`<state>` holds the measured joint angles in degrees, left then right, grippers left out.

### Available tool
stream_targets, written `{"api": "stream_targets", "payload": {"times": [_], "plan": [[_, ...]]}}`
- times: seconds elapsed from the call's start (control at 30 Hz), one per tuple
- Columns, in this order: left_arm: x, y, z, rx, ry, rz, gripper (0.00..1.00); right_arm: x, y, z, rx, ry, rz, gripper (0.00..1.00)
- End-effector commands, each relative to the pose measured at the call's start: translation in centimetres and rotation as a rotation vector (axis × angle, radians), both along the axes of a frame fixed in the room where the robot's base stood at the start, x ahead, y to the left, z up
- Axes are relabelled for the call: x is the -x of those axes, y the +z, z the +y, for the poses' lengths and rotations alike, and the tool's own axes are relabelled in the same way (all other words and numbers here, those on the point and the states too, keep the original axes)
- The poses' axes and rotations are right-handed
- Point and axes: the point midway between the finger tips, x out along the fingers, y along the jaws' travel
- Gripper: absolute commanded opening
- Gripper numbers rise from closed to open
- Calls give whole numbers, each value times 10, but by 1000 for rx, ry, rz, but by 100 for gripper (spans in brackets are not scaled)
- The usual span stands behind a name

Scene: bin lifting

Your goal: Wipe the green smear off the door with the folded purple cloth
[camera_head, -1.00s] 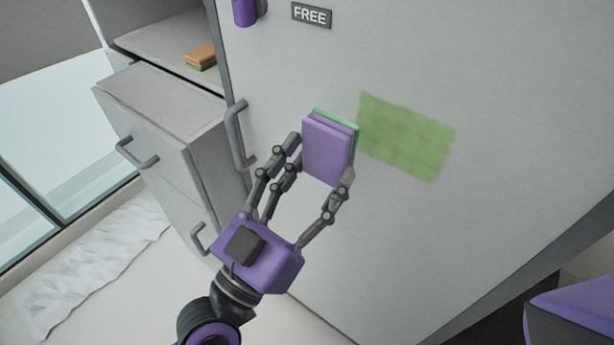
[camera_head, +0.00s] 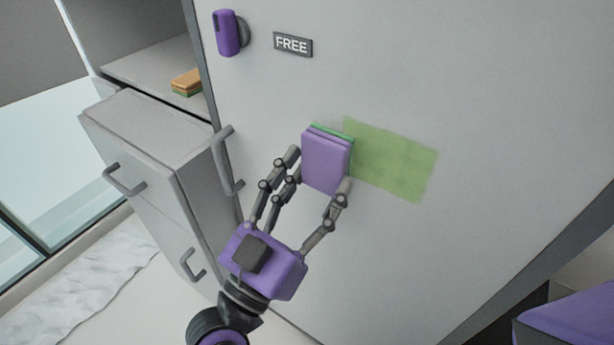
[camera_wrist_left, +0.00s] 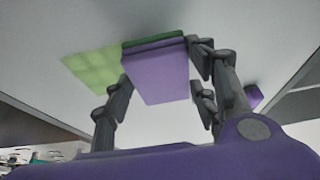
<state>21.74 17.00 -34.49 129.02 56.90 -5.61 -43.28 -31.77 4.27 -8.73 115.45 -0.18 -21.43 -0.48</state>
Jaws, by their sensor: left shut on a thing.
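My left gripper (camera_head: 315,181) is shut on the folded purple cloth (camera_head: 325,162), holding it upright against or just in front of the grey door (camera_head: 400,270). A green edge shows along the cloth's far side. The green smear (camera_head: 397,162) is a slanted patch on the door, directly right of the cloth in the head view; the cloth overlaps its left edge in the picture. In the left wrist view the cloth (camera_wrist_left: 160,78) sits between the fingers and the smear (camera_wrist_left: 95,70) shows to its left. I cannot tell whether cloth and door touch. My right gripper is not in view.
The door has a grey handle (camera_head: 228,160), a purple fitting (camera_head: 228,33) and a "FREE" sign (camera_head: 293,44). Left are a grey drawer cabinet (camera_head: 135,140) and a shelf with an orange-and-green sponge-like block (camera_head: 187,82). A purple-topped object (camera_head: 575,325) stands at lower right.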

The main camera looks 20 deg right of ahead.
Motion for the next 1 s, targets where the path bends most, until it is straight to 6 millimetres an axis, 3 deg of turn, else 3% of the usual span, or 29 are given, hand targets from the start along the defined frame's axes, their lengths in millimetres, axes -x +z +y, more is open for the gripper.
{"api": "stream_targets", "payload": {"times": [1.0], "plan": [[-10, 0, -15, 1, 0, -1, 32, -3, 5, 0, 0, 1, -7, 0]]}}
